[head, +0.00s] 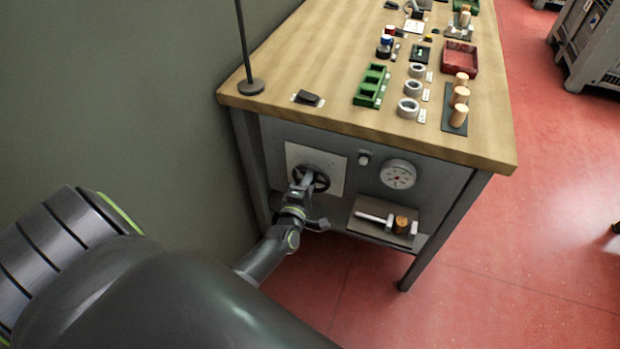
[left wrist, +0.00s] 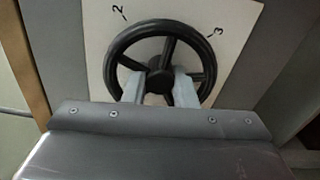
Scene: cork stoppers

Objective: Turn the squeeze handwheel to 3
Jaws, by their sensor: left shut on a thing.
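The squeeze handwheel (head: 321,180) is a black spoked wheel on a pale square plate (head: 332,164) on the front panel of the bench. In the left wrist view the handwheel (left wrist: 207,56) fills the upper middle. The plate (left wrist: 185,10) carries a "2" at the upper left and a "3" at the upper right. My left gripper (head: 306,182) is at the wheel; in the left wrist view its two pale fingers (left wrist: 160,88) reach in among the spokes around the hub and are shut on the wheel. No pointer mark on the wheel can be made out. My right gripper is not in view.
A round dial gauge (head: 398,174) and a small shelf (head: 375,232) with a mallet-like tool are right of the wheel. The wooden bench top (head: 330,60) holds green trays, rings and corks. A grey wall stands at left; red floor is open at right.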

